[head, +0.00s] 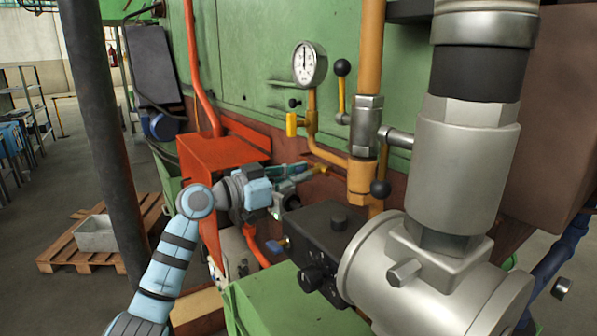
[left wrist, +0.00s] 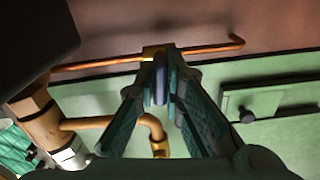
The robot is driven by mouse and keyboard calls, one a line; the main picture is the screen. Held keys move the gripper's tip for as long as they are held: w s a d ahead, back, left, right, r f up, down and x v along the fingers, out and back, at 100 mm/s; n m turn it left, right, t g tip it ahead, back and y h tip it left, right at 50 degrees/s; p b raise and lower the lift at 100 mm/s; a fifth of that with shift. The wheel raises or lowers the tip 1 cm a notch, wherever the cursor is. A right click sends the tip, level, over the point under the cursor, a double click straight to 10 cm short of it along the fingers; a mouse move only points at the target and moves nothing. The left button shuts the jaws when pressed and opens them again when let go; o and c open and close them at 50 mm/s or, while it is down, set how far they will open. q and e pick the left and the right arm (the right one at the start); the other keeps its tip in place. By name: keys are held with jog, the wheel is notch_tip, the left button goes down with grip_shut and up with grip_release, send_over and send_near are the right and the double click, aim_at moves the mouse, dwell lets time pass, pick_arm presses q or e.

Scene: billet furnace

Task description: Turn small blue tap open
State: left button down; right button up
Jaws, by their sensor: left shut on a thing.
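The small blue tap (left wrist: 160,82) shows in the left wrist view as a narrow blue handle below a brass fitting (left wrist: 154,53) on a thin copper pipe (left wrist: 95,64). My left gripper (left wrist: 161,76) has its two teal fingers on either side of the handle, shut on it. In the head view my left gripper (head: 308,172) reaches in behind the black box, close to the copper pipe; the handle cannot be made out there. My right gripper is not in view.
A black box with knobs (head: 322,232) and a large grey metal valve body (head: 425,268) stand in front and to the right. An orange-red box (head: 222,155) is behind my arm. A gauge (head: 309,64) and yellow pipes are above. A pallet (head: 75,245) lies at left.

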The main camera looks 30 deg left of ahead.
pick_arm(q)
jog(key=shift+n, duration=0.7)
jog(key=c, duration=1.7)
grip_release()
jog(key=v, duration=1.2)
jog(key=shift+w, duration=0.1)
